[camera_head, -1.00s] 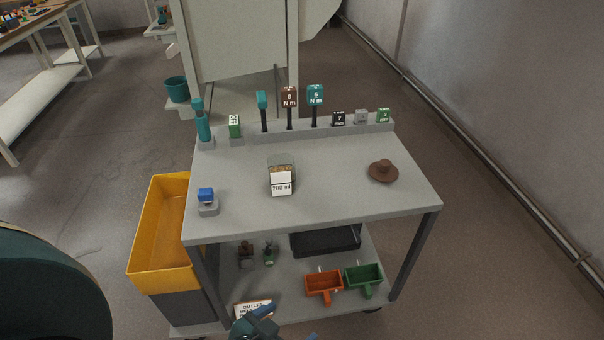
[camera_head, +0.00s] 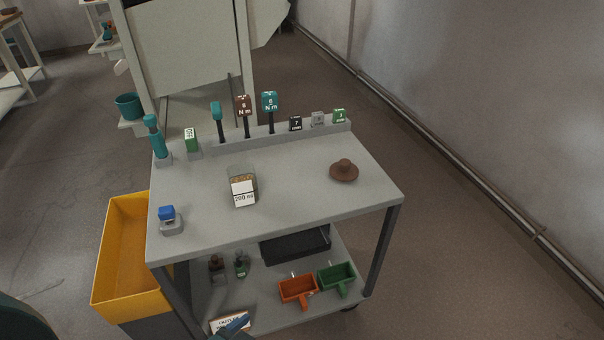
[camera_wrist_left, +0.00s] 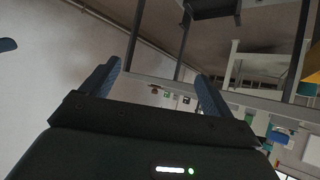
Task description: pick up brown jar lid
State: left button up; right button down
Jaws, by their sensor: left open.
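The brown jar lid (camera_head: 344,172) lies on the right part of the grey cart top (camera_head: 300,196). It is round and flat with a raised knob in the middle, and nothing touches it. In the left wrist view my left gripper (camera_wrist_left: 157,72) has its two blue fingers spread apart with nothing between them. A blue part at the bottom edge of the head view, in front of the lower shelf, looks like this gripper, low and well away from the lid. My right gripper is not in view.
A glass jar labelled 200 ml (camera_head: 242,187) stands left of the lid. A blue-topped item (camera_head: 169,219) sits near the front left corner. A rail with tools and tags (camera_head: 270,137) runs along the back. A yellow bin (camera_head: 122,260) stands left. The cart top around the lid is clear.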

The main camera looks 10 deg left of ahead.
aim_at(342, 171)
jog(key=i+l+u, duration=0.1)
jog(key=u, duration=0.3)
jog(key=i+l+u, duration=0.1)
jog(key=l+u, duration=0.35)
jog(key=i+l+u, duration=0.2)
jog(key=l, duration=0.25)
jog(key=l+u, duration=0.2)
jog(key=l, duration=1.4)
jog(key=u, duration=0.05)
